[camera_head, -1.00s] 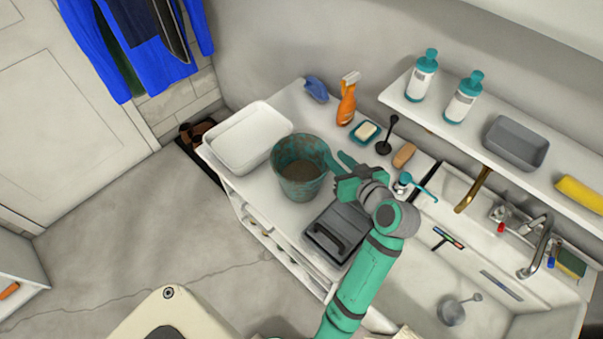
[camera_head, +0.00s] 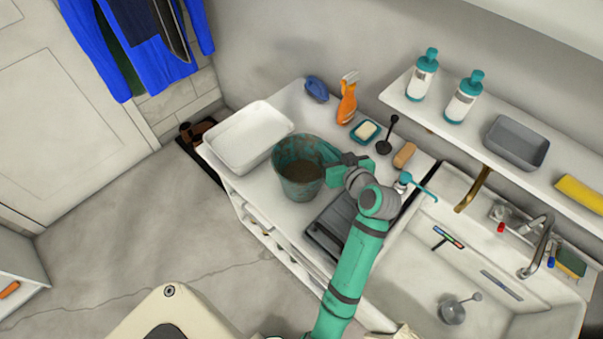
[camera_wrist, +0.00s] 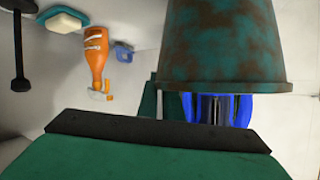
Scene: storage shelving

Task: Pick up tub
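A weathered teal and rust-brown tub (camera_head: 299,180), shaped like a bucket, stands upright on the white counter, brown inside. My gripper (camera_head: 330,165) is at the right side of its rim, with its fingers apart. In the wrist view the tub (camera_wrist: 228,45) fills the upper right, close to my gripper (camera_wrist: 160,112), and appears upside down. No clear grip on it shows; whether a finger touches the rim I cannot tell.
A white basin (camera_head: 240,148) stands left of the teal tub. A dark grey container (camera_head: 325,232) is below my forearm. An orange spray bottle (camera_head: 347,100), soap dish (camera_head: 366,132) and brush (camera_head: 405,155) stand behind. A wall shelf holds a grey tub (camera_head: 515,147). The sink (camera_head: 400,275) is right.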

